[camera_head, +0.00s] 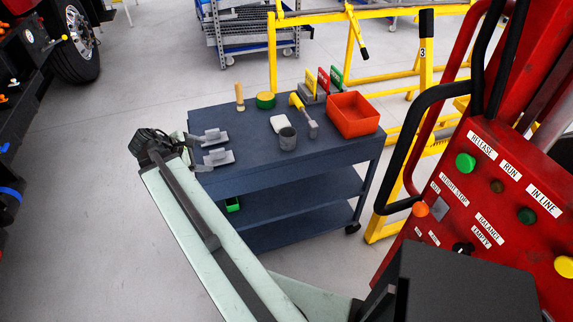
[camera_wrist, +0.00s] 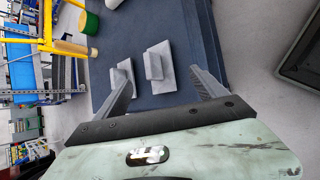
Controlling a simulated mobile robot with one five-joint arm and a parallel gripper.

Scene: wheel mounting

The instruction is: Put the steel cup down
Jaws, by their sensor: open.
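The steel cup (camera_head: 287,138) is a grey cylinder standing upright on the dark blue cart top (camera_head: 250,162), front of its middle, close to a white block. The cup is not visible in the wrist view. My gripper (camera_wrist: 160,80) is open and empty, with its two dark fingers spread apart over the cart's end. Two grey bracket-like blocks (camera_wrist: 154,66) lie just ahead of the fingers, also seen in the head view (camera_head: 218,157).
A red control stand (camera_head: 500,190) rises at right. Bare cart surface lies left of the cup.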

